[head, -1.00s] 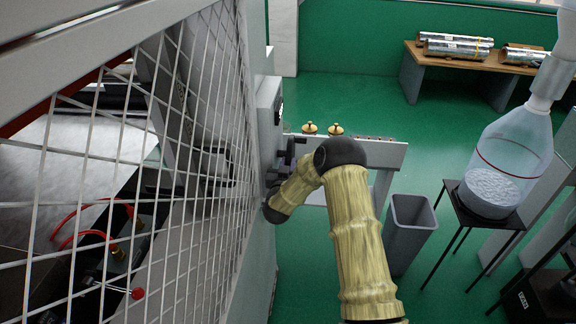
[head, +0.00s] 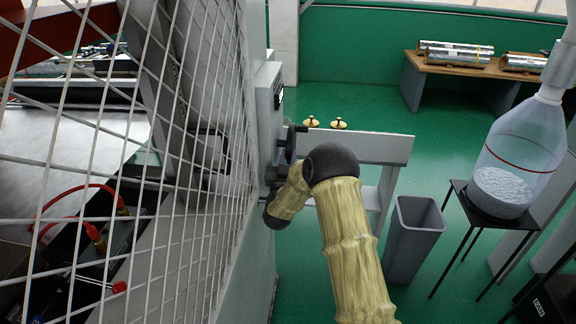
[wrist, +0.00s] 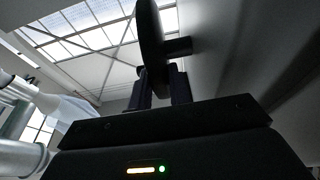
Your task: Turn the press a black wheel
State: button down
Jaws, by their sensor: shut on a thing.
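The black wheel (wrist: 150,40) shows edge-on in the wrist view, with a short black hub or shaft (wrist: 178,47) toward the grey press panel at its right. My gripper (wrist: 160,88) is shut on the lower rim of the wheel, one finger on each side. In the head view the wheel (head: 291,143) is a dark shape on the side of the grey press (head: 268,110). My arm's dark joint hides part of it, and my gripper is mostly hidden there.
A wire mesh guard (head: 190,130) fills the left. A grey bench (head: 370,147) with two brass knobs (head: 338,123) stands behind my arm. A grey bin (head: 413,240) and a large bottle (head: 515,165) on a black stand are at the right. Green floor lies open behind.

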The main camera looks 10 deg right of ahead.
jog(key=shift+f+t+b, duration=0.35)
jog(key=shift+t+b, duration=0.05)
jog(key=shift+b, duration=1.1)
jog(key=c, duration=1.3)
grip_release()
jog(key=b+v, duration=0.5)
jog(key=v, duration=1.2)
jog(key=shift+f+b, duration=0.15)
jog(key=shift+b, duration=0.15)
jog(key=shift+s, duration=0.1)
